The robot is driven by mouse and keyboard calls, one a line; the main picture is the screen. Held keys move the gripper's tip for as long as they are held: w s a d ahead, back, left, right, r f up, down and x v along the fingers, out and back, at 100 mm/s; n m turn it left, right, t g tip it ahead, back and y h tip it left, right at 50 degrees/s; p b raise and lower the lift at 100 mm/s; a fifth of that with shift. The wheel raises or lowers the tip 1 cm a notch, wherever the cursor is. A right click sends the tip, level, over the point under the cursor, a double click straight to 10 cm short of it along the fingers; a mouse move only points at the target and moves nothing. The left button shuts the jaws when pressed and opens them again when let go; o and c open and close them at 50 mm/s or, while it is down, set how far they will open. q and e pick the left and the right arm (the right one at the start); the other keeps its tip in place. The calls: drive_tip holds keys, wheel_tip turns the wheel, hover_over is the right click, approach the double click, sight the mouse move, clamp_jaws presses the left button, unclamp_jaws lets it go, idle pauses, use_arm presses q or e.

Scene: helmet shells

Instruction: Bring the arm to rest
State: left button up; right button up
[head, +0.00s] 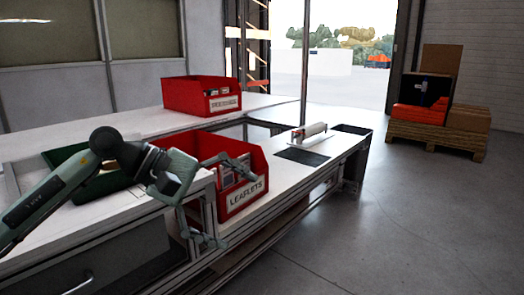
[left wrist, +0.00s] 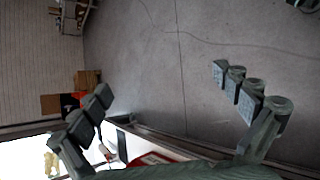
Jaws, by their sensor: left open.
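My left arm reaches in from the left of the head view. Its left gripper (head: 236,207) is open, with one finger over the red bin marked LEAFLETS (head: 258,165) and the other lower, in front of the bench edge. I cannot tell whether a finger touches the bin. The left wrist view shows the two fingers (left wrist: 160,85) spread wide with nothing between them but grey floor beyond. My right gripper is in neither view.
A second red bin (head: 202,95) stands on the back bench. A green tray (head: 88,178) lies behind my arm. A white roller-like device (head: 309,133) sits at the bench's right end. A loaded pallet (head: 437,135) stands far right. The floor (head: 400,220) between is clear.

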use_arm(q)
drive_tip(key=d+r+n+h, duration=0.2)
drive_tip(key=d+n+h, duration=0.2)
drive_tip(key=d+h, duration=0.1)
drive_tip(key=w+a+r+n+t+h, duration=0.2)
drive_tip(key=w+r+n+t+h, duration=0.15)
drive_tip(key=n+t, duration=0.7)
drive_tip(key=w+a+f+n+t+y, duration=0.3)
drive_tip(key=a+n+y, duration=0.1)
drive_tip(key=n, duration=0.6)
drive_tip(key=w+a+f+n+t+y, duration=0.3)
drive_tip(key=a+f+n+y, duration=0.15)
drive_tip(key=n, duration=0.45)
drive_tip(key=s+a+f+n+g+y, duration=0.2)
drive_tip(key=a+f+n+y, duration=0.4)
drive_tip(key=f+n, duration=0.4)
drive_tip(key=s+a+f+n+g+y, duration=0.1)
drive_tip(key=a+f+n+y, duration=0.5)
drive_tip(key=f, duration=0.6)
drive_tip(key=s+a+f+n+g, duration=0.2)
drive_tip(key=s+f+n+g, duration=0.4)
drive_tip(key=s+f, duration=0.6)
drive_tip(key=s+a+f+n+g, duration=0.2)
drive_tip(key=s+f+n+g, duration=0.4)
drive_tip(key=s+f, duration=0.6)
drive_tip(key=s, duration=0.3)
drive_tip(key=shift+s+a+f, duration=0.4)
